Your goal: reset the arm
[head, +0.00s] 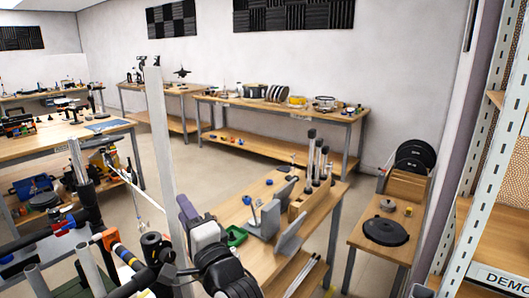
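A dark and grey jointed shape at the bottom centre of the head view looks like part of my arm (225,265). It stands in front of the near wooden table, toward its left side. No pair of fingertips can be made out on it, so I cannot tell whether my gripper is open or shut, or whether it holds anything.
The near table (262,192) bears grey angled plates (290,232), a green tray (236,236) and a wooden block with upright tubes (312,190). A small table (372,243) with a black disc (385,231) stands right. A pale post (160,150) rises left. Floor shows between benches.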

